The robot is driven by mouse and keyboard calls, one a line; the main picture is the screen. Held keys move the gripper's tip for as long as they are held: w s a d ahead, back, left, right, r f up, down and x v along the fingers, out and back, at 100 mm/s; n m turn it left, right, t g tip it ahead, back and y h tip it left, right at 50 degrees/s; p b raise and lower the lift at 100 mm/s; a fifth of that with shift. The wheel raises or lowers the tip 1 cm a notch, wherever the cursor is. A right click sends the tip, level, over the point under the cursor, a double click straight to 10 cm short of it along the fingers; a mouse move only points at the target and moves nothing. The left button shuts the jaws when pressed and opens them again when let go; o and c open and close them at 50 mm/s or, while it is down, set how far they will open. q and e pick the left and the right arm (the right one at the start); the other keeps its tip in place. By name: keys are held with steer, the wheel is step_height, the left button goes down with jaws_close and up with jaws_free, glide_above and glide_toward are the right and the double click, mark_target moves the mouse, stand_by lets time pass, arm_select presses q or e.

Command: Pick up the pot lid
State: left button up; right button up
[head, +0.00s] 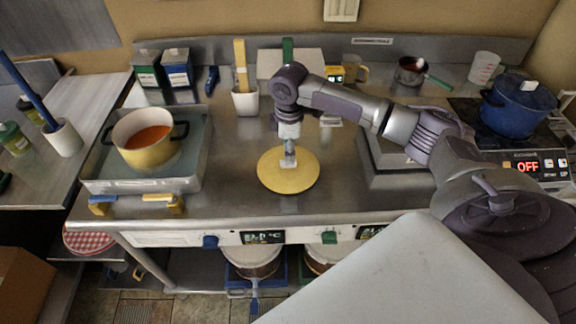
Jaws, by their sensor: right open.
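The pot lid (272,178) is a round yellow disc lying on the steel counter, near the middle of the head view. My right gripper (289,163) points straight down over the lid's centre and is open. The gripper hides the lid's middle, so I cannot tell whether its fingers touch the lid or stand around a knob. A yellow pot (152,155) with dark handles and orange contents stands uncovered in a metal tray at the left. My left gripper is out of view.
The metal tray (196,181) has clamps at its front edge. Boxes (177,67), a white holder (245,101) and a small saucepan (410,70) stand at the back. A lidded blue pot (515,110) is on the right. Counter between tray and lid is clear.

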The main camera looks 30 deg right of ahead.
step_height(320, 180, down, 4)
steer(key=shift+a+p, duration=0.15)
steer(key=shift+p, duration=0.25)
jaws_close()
steer(key=shift+r, duration=0.1)
